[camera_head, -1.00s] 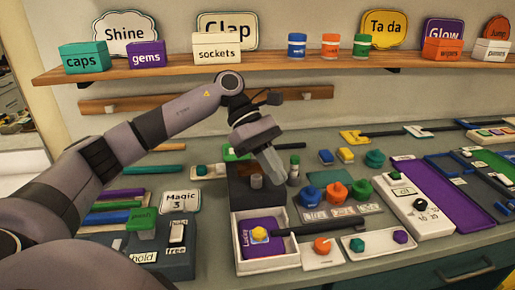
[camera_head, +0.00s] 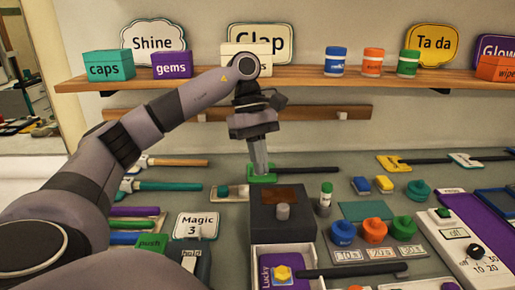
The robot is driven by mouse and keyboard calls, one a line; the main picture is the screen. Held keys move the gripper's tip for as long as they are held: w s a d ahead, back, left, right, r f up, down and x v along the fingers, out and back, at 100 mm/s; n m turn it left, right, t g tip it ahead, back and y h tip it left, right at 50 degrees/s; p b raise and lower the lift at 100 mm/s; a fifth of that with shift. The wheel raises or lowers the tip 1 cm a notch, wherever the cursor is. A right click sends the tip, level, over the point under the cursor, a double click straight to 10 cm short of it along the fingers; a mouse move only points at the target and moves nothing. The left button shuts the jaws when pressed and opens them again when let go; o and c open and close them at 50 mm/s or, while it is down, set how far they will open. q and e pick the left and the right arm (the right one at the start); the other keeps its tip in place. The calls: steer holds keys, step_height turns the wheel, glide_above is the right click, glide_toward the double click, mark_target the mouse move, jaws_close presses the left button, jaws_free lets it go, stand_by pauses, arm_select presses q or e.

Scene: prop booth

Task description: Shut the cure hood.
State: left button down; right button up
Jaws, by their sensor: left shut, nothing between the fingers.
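A dark box-shaped hood (camera_head: 265,221), which I take to be the cure hood, has a brown window on top and a grey knob (camera_head: 283,211) at its front. It stands behind a white tray (camera_head: 255,256), which lies uncovered in front of it. In the tray is a purple "Lucky" piece with a yellow gem (camera_head: 282,273). My left gripper (camera_head: 260,170) is shut and empty, pointing down at the hood's back edge. I cannot tell whether it touches the hood. My right gripper is not in view.
A black-handled tool (camera_head: 360,269) reaches across the tray's right side. A small bottle (camera_head: 325,196) stands close right of the hood, with blue, orange and green knobs (camera_head: 375,230) nearby. A brush (camera_head: 230,191) lies left. A green-ended tool (camera_head: 300,170) lies behind.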

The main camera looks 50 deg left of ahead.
mark_target(272, 206)
arm_select(q)
steer(key=x, duration=0.4)
steer(key=shift+s, duration=0.1)
steer(key=d, duration=0.2)
steer(key=d+p, duration=0.1)
steer(key=shift+s+r, duration=0.2)
steer(key=shift+r, duration=0.05)
steer(key=shift+s+d+f, duration=0.1)
steer(key=shift+d, duration=0.3)
steer(key=s+d+b, duration=0.3)
steer(key=s+d, duration=0.6)
steer(key=d, duration=0.2)
steer(key=shift+d+f, duration=0.1)
